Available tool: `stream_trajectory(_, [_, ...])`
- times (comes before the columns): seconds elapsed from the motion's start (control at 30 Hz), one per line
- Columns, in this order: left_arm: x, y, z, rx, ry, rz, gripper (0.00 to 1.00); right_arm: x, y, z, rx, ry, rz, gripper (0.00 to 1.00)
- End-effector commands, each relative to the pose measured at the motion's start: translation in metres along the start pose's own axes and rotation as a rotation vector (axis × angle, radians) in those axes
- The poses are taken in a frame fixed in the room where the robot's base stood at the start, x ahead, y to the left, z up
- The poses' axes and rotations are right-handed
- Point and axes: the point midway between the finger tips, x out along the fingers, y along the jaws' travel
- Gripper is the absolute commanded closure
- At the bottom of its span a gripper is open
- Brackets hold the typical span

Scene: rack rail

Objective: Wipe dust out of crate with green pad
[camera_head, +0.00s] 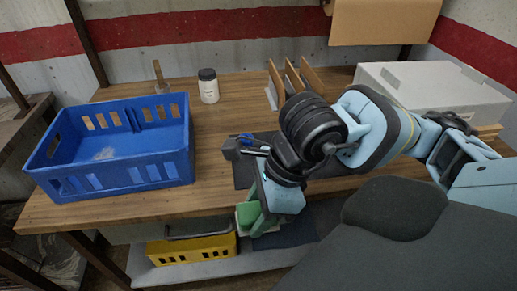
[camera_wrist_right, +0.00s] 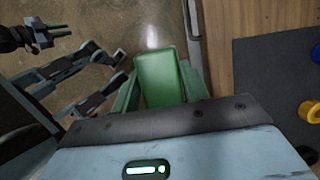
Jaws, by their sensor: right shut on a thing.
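The blue crate (camera_head: 110,175) stands on the left of the wooden table, open at the top. A pale dust patch (camera_head: 104,154) shows on its floor. My right gripper (camera_head: 258,212) is at the table's front edge, right of the crate and apart from it, pointing down. It is shut on the green pad (camera_wrist_right: 160,78), which sits between its green fingers in the right wrist view. In the head view the pad is partly hidden by the gripper. My left gripper (camera_wrist_right: 58,34) shows small at the top left of the right wrist view; its opening is unclear.
A dark mat (camera_head: 242,172) with small items lies right of the crate. A white jar (camera_head: 208,86), a rack with wooden dividers (camera_head: 292,80) and a pale box (camera_head: 435,84) stand farther back. A yellow bin (camera_head: 192,249) sits on the lower shelf.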

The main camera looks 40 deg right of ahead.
Motion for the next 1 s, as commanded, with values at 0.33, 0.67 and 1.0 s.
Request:
stream_trajectory(0.33, [0.001,0.000,-0.004,-0.001,0.009,-0.001,0.78,0.001,0.000,0.000,0.000,0.000,0.001,0.71])
stream_trajectory(0.67, [0.001,0.000,-0.007,-0.001,0.016,-0.001,0.78,0.007,-0.011,0.002,-0.128,0.000,0.056,0.74])
stream_trajectory(1.0, [0.001,0.000,-0.007,-0.001,0.015,-0.001,0.78,0.024,-0.041,0.010,-0.610,-0.002,0.257,0.74])
